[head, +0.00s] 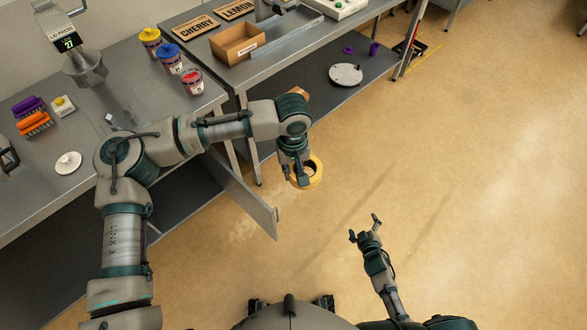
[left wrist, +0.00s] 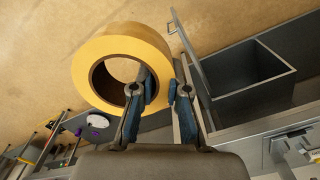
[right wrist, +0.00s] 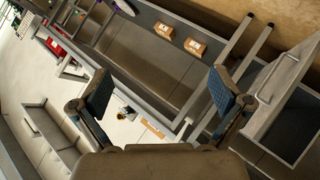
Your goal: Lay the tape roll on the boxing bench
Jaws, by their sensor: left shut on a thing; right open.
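The yellow tape roll (head: 317,170) is held by my left gripper (head: 297,178), out over the floor to the right of the benches. In the left wrist view, the roll (left wrist: 113,42) shows its round hole, and the fingers (left wrist: 163,88) pinch its ring wall on one side. The boxing bench, which I take to be the grey bench (head: 290,44) with the cardboard tray, stands beyond the left arm, apart from the roll. My right gripper (head: 364,228) is open and empty over the floor at lower right; its spread fingers (right wrist: 157,98) also show in the right wrist view.
An open cardboard tray (head: 237,44), CHERRY and LEMON boards and a white device (head: 337,5) occupy the grey bench. The left bench holds lidded tubs (head: 169,58), brushes (head: 32,122) and a press (head: 80,62). An open metal door (head: 248,198) juts toward the floor. The right-hand floor is clear.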

